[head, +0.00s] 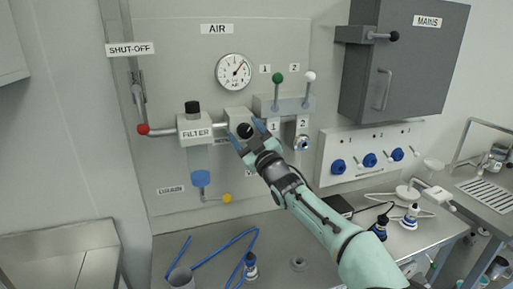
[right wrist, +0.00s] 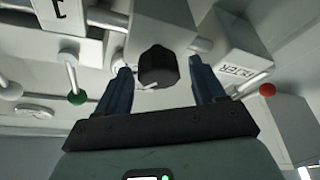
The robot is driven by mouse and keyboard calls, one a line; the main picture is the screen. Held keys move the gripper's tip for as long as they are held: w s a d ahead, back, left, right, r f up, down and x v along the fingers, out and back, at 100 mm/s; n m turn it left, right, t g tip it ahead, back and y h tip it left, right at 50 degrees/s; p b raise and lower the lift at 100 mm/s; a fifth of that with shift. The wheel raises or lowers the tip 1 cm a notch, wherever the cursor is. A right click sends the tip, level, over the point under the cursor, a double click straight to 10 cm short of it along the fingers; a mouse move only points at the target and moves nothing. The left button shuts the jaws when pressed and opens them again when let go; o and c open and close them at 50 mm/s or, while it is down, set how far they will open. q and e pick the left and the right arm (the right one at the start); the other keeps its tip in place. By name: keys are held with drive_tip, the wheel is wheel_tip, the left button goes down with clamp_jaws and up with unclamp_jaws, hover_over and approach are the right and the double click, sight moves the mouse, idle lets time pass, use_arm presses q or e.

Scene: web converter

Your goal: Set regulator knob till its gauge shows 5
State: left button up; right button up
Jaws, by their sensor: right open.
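The regulator (head: 232,114) is a pale block on the AIR panel with a black round knob (head: 245,130) on its front. The round white gauge (head: 233,71) is above it; its needle points up and to the right, and its numbers are too small to read. My right gripper (head: 247,134) is open at the knob, one finger on each side in the picture. In the right wrist view the knob (right wrist: 158,66) shows between the two blue fingertips, with gaps on both sides. I cannot tell how far the fingers reach over it. My left gripper is not in view.
The FILTER block (head: 194,129) is left of the regulator. A red-tipped shut-off lever (head: 143,129) is farther left. Green (head: 278,78) and white (head: 310,76) ball levers stand to the right. A blue hose (head: 225,243) lies on the bench below.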

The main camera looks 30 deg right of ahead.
use_arm(q)
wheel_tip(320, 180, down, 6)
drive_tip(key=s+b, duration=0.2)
drive_tip(key=b, duration=0.3)
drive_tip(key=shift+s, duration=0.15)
use_arm(e)
drive_tip(key=v, duration=1.2)
drive_tip(key=shift+s, duration=0.35)
drive_tip(key=shift+f, duration=0.1)
